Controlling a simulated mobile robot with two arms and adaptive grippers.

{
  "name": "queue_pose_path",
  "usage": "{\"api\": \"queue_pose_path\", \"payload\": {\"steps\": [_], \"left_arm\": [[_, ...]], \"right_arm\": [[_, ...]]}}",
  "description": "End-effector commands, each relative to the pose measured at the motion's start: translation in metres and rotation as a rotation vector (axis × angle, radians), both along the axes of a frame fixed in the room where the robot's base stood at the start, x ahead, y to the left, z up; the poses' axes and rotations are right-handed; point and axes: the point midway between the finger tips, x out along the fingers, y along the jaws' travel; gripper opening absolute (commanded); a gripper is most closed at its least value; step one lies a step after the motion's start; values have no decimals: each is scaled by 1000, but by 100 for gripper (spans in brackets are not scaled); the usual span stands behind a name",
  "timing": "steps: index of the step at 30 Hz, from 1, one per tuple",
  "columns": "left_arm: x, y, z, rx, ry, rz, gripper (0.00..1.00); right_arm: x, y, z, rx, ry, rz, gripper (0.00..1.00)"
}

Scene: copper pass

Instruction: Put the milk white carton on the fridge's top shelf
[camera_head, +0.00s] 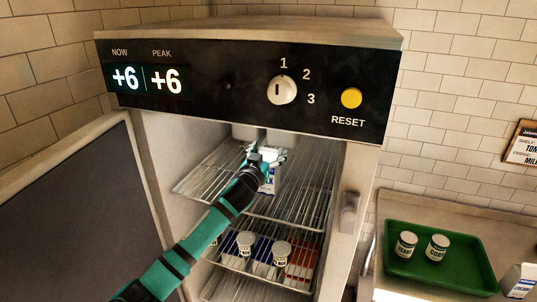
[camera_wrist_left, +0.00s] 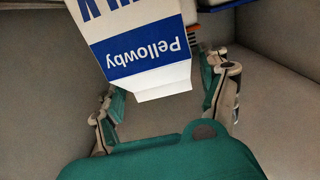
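The white milk carton (camera_head: 273,182) with blue print is inside the open fridge at the top wire shelf (camera_head: 300,208), partly hidden by my left arm. In the left wrist view the carton (camera_wrist_left: 140,50) shows a blue "Pellowby" band, upside down in the picture. My left gripper (camera_head: 262,156) reaches into the fridge at the carton. In the left wrist view its fingers (camera_wrist_left: 165,95) are spread apart, with a visible gap between the carton and the right-hand finger. Contact at the other finger is unclear. My right gripper is not in view.
The fridge door (camera_head: 75,215) stands open at the left. A lower shelf holds white tubs (camera_head: 281,252) and blue and red packs. At the right, a green tray (camera_head: 455,268) with two tubs sits on a counter, with a white carton (camera_head: 520,283) at its edge.

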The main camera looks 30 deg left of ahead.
Motion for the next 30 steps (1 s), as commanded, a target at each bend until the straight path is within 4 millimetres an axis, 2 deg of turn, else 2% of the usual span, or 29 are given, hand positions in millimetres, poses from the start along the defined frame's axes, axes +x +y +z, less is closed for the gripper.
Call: {"api": "queue_pose_path", "payload": {"steps": [7,11,14,24,30], "left_arm": [[0,0,1,-1,-1,-1,80],[-7,-2,-1,-1,-1,0,80],[-20,-5,-3,0,-2,-1,80],[-89,-22,-3,1,-3,-3,80],[-112,-27,-1,0,-2,0,80]], "right_arm": [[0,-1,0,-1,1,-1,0],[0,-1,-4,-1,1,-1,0],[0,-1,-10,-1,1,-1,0],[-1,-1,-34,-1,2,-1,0],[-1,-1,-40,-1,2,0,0]]}}
